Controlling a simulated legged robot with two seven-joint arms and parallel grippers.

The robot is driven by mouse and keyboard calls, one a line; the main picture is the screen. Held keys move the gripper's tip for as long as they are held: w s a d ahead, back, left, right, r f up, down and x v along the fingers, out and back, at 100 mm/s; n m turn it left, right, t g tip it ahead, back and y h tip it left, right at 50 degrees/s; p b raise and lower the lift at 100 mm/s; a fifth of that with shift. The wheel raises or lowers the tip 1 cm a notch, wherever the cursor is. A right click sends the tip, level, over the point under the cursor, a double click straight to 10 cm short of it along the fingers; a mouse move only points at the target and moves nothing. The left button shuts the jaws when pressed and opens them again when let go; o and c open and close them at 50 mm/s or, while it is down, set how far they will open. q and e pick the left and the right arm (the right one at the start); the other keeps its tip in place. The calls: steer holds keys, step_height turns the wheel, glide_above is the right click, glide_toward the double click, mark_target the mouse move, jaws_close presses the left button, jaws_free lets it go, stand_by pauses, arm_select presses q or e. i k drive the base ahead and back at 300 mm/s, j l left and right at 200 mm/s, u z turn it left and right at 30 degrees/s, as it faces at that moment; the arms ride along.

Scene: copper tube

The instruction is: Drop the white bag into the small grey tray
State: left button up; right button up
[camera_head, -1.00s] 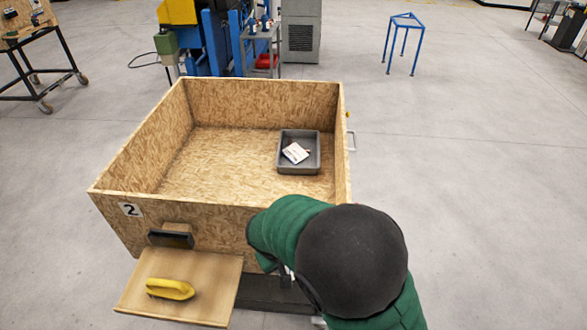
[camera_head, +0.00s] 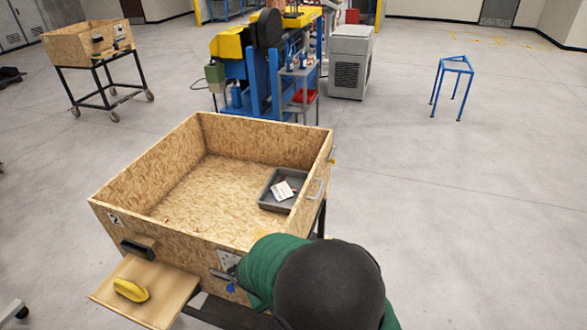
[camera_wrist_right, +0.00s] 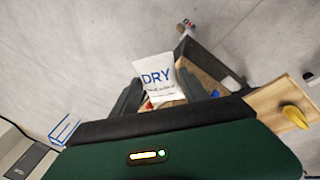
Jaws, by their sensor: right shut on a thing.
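The white bag (camera_wrist_right: 157,77), printed "DRY" in blue, is between the two dark fingers of my right gripper (camera_wrist_right: 160,92) in the right wrist view. The gripper is shut on it. In the head view my green and black right arm covers the box's near right corner, and I cannot clearly make out the gripper or bag there. The small grey tray (camera_head: 266,202) sits inside the wooden box at its right side. A white packet (camera_head: 283,190) with reddish marks lies in the tray. My left gripper is not in view.
The open wooden box (camera_head: 150,226), marked 2, has upright walls around the tray. A board with a yellow handle (camera_head: 131,290) sticks out at its front. Its floor left of the tray is mostly clear. Machines and a blue stand (camera_head: 456,66) are farther back.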

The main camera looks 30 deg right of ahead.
mark_target(291, 202)
steer(key=l+u, duration=0.15)
steer(key=l, duration=0.25)
steer(key=k+l+u, duration=0.15)
steer(key=l, duration=0.2)
steer(key=k+l+u, duration=0.1)
steer(key=l, duration=0.3)
steer(key=k+l+u, duration=0.15)
steer(key=l, duration=0.2)
steer(key=k+l+u, duration=0.15)
steer(key=l, duration=0.2)
steer(key=k+l+u, duration=0.15)
steer(key=l, duration=0.2)
steer(key=i+l+u, duration=0.1)
steer(key=l+u, duration=0.3)
steer(key=l, duration=0.8)
steer(key=k+l+u, duration=0.1)
steer(key=l+u, duration=0.25)
steer(key=l, duration=0.85)
steer(key=i+l+u, duration=0.15)
steer(key=l, duration=0.2)
steer(key=i+l+u, duration=0.15)
steer(key=l, duration=0.25)
steer(key=i+l+u, duration=0.15)
steer(key=l, duration=0.25)
steer(key=l+u, duration=0.15)
steer(key=l, duration=0.25)
steer(key=i+l+u, duration=0.15)
steer(key=i+l, duration=0.05)
steer(key=l, duration=0.1)
